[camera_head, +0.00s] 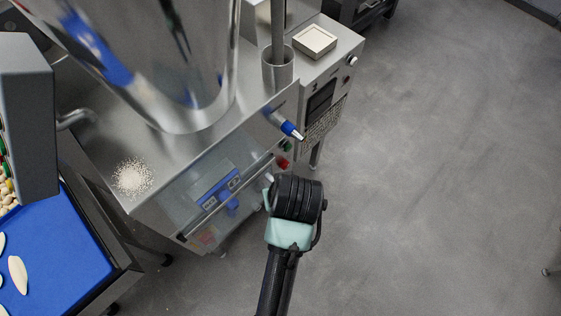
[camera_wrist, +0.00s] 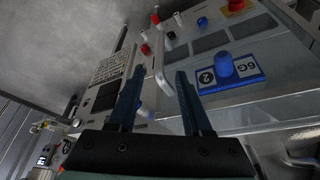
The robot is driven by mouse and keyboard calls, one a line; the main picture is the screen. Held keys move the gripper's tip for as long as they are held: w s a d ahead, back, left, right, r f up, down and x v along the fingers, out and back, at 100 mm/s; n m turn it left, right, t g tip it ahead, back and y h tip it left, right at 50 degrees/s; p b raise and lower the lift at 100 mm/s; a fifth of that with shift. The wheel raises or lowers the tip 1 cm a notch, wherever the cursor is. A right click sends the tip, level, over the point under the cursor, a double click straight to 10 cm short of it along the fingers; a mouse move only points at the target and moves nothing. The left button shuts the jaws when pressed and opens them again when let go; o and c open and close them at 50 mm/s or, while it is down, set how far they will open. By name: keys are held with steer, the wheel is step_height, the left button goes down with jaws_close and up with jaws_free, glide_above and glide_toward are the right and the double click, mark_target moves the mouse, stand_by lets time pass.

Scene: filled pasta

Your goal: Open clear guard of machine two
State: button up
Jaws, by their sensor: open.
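Machine two is the steel unit with a blue plate marked 2 (camera_wrist: 232,75) and a blue knob on its front. Its clear guard (camera_head: 208,198) covers this front panel and looks closed, with a bar along its upper edge. A pale curved handle (camera_wrist: 162,76) shows between my fingers in the wrist view. My gripper (camera_head: 268,188) is at the right end of the guard. In the wrist view its two dark fingers (camera_wrist: 160,84) are apart on either side of the handle. I cannot tell whether they touch it.
Red and green buttons (camera_head: 284,155) and a keypad (camera_head: 322,128) sit right of the guard. A blue-tipped nozzle (camera_head: 291,130) sticks out above. A blue conveyor (camera_head: 65,245) stands at lower left. The floor (camera_head: 430,200) at right is clear.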

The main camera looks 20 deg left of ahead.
steer(key=x, duration=1)
steer(key=shift+w, duration=0.1)
jaws_close()
stand_by(1.2)
